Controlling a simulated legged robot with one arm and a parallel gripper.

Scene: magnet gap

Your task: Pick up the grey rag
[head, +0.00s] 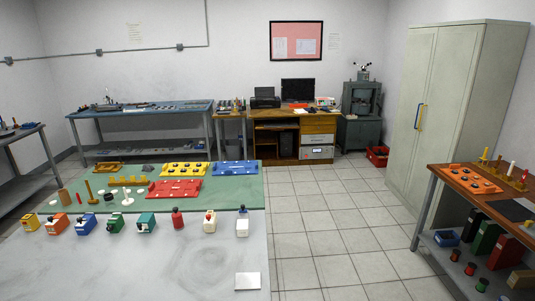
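A small dark grey crumpled lump (148,168), which looks like the grey rag, lies at the back of the green mat (225,192). It is left of the yellow plate (184,169) and behind a yellow rack of pegs. It is small in the picture, so its exact shape is hard to tell. My gripper and arm are not in view.
Several coloured blocks and bottles line the mat's front edge, including a red bottle (177,218). A red plate (174,188) and blue plate (235,168) lie on the mat. Tiled floor (315,220) is clear between this table and the right bench (462,175).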

